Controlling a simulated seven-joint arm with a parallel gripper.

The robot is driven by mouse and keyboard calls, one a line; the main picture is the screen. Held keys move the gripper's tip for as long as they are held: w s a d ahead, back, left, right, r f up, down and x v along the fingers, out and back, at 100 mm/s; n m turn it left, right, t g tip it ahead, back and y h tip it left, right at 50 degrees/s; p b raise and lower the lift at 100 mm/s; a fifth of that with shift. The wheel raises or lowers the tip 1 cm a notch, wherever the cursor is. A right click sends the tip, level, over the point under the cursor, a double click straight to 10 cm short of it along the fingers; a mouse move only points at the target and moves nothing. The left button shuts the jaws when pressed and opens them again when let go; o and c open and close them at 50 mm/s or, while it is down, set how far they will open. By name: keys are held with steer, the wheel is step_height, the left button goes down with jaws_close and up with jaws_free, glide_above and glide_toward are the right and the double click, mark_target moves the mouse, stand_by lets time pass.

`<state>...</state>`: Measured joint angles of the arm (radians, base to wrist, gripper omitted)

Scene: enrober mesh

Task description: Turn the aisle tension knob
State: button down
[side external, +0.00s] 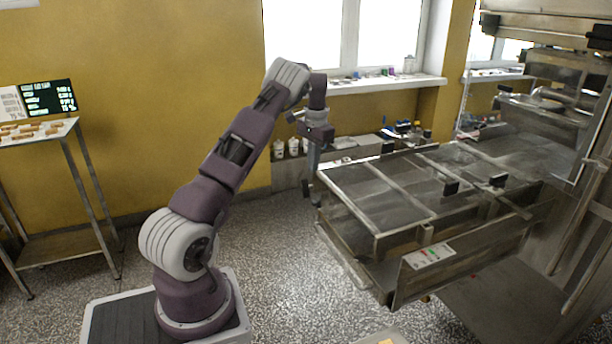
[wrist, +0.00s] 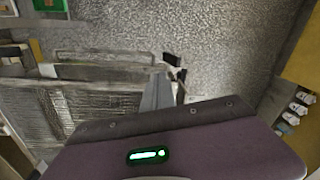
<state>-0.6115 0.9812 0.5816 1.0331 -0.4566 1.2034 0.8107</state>
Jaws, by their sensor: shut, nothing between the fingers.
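The steel enrober machine (side external: 440,215) with its mesh deck stands at the right in the side view. Small black knob-like blocks sit along it, at its front part (side external: 451,187), beside that (side external: 498,180) and at the far edge (side external: 388,146). I cannot tell which of them is the aisle tension knob. My gripper (side external: 309,190) points down just off the left end of the machine, shut and empty, apart from the knobs. In the wrist view its dark tips (wrist: 174,72) show beside the mesh deck (wrist: 100,102), above the speckled floor.
A control panel (side external: 430,255) is on the machine's front side. A side table (side external: 42,135) with small brown pieces stands at the left. White bottles (side external: 293,147) stand by the back wall. The speckled floor between my base and the machine is mostly clear.

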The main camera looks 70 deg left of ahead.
steer(key=s+d+r+m+y, duration=0.2)
steer(key=d+r+m+y, duration=0.15)
steer(key=d+y, duration=0.4)
steer(key=h, duration=0.1)
glide_toward(305, 185)
step_height(305, 185, down, 3)
steer(key=a, duration=0.1)
steer(key=a+f, duration=0.1)
steer(key=shift+s+a+f, duration=0.1)
steer(key=shift+a+f, duration=0.05)
steer(key=shift+a, duration=0.15)
steer(key=shift+a+f, duration=0.2)
steer(key=shift+a, duration=0.35)
